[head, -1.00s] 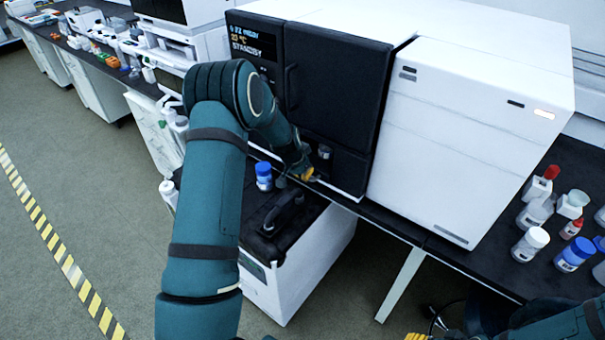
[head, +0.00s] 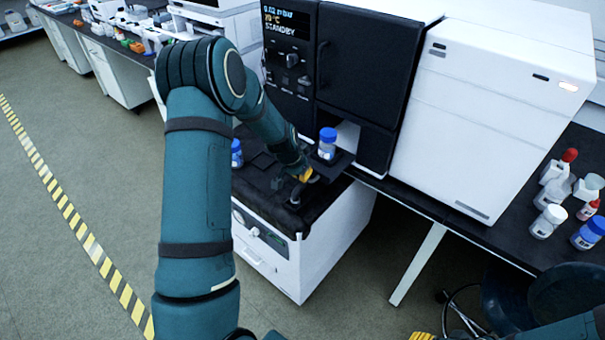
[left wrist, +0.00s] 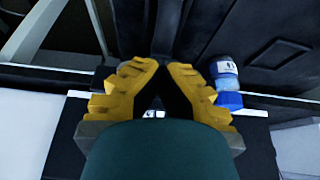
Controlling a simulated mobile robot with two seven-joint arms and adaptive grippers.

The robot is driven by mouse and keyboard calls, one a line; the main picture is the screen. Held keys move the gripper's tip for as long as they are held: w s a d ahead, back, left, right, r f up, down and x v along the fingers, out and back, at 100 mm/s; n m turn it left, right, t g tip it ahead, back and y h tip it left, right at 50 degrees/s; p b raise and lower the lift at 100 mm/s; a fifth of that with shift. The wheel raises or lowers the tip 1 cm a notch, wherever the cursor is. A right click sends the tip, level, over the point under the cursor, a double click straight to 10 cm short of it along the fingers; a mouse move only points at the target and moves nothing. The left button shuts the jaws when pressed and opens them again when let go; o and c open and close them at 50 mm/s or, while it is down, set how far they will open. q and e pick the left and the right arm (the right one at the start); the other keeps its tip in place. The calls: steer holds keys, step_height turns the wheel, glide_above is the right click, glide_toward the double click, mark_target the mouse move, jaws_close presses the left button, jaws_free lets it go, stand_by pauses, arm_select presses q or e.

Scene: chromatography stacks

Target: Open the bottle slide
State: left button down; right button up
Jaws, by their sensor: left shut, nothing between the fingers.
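The bottle slide (head: 340,164) is a dark tray that stands out from the lower front of the black instrument. A lit opening shows behind it. A blue-capped bottle (head: 327,143) stands upright on the slide; a blue-capped bottle, seemingly the same one, also shows in the left wrist view (left wrist: 228,84). My left gripper (head: 302,178) is just left of and in front of the slide. Its yellow fingers (left wrist: 164,72) are shut with nothing held. Whether they touch the slide is hidden. Of my right gripper (head: 422,336) only a yellow bit shows at the bottom edge.
A white unit with a black top (head: 335,225) stands below the slide. A white instrument (head: 490,110) is to the right, with several bottles on the dark bench beyond. Open floor lies left.

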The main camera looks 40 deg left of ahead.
arm_select(q)
steer(key=shift+s+f, duration=0.1)
steer(key=shift+s, duration=0.35)
jaws_free()
steer(key=shift+w, duration=0.15)
steer(key=shift+a+r, duration=0.1)
steer(key=shift+r, duration=0.35)
steer(key=v, duration=1.1)
